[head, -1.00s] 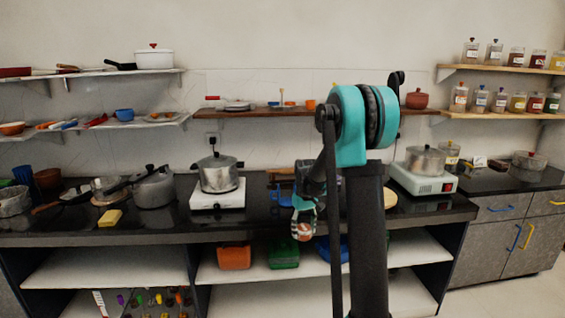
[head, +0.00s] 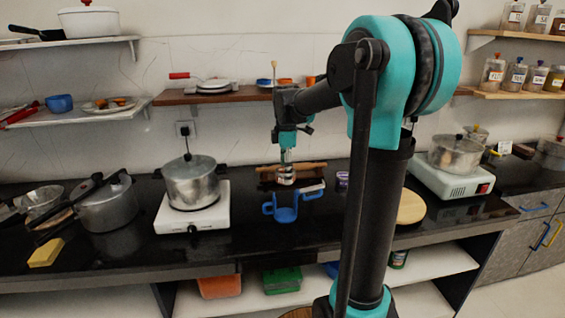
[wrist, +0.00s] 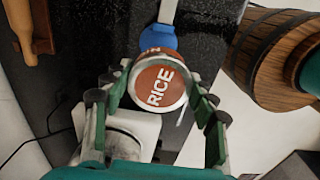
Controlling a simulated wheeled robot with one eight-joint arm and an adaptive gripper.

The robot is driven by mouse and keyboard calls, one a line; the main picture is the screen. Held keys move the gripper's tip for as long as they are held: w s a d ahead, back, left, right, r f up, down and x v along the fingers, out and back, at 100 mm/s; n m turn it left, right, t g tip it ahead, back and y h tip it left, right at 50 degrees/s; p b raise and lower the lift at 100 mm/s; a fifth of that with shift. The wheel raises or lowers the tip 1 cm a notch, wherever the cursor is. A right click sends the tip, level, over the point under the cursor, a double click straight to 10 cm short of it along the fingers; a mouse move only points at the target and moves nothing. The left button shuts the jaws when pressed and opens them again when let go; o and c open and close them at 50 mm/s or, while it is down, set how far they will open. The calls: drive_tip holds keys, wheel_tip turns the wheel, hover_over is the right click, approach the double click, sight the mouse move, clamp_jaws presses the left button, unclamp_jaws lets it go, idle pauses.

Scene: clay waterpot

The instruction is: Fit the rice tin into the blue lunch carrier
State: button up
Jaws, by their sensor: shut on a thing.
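The rice tin (wrist: 158,88) has a round red lid marked RICE in the wrist view. My gripper (wrist: 160,100) is shut on it, with a finger on each side. In the head view the tin (head: 286,178) hangs small below my gripper (head: 287,166), over the black counter. The blue lunch carrier (head: 285,213) stands on the counter just below and in front of the tin in that picture. A gap or contact between them is hard to tell. In the wrist view a bit of blue (wrist: 163,38) shows beyond the tin, mostly hidden.
A rolling pin on a wooden stand (head: 292,171) lies behind the carrier. A pot (head: 193,183) on a white stove stands to the left. A round wooden board (head: 411,207) lies to the right, past my arm. A wooden barrel (wrist: 262,60) shows in the wrist view.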

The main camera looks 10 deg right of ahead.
drive_tip(key=shift+w+f, duration=0.1)
drive_tip(key=shift+w, duration=0.1)
drive_tip(key=shift+f, duration=1.9)
drive_tip(key=shift+f, duration=3.5)
idle(1.1)
drive_tip(key=shift+f, duration=0.3)
drive_tip(key=shift+f, duration=0.75)
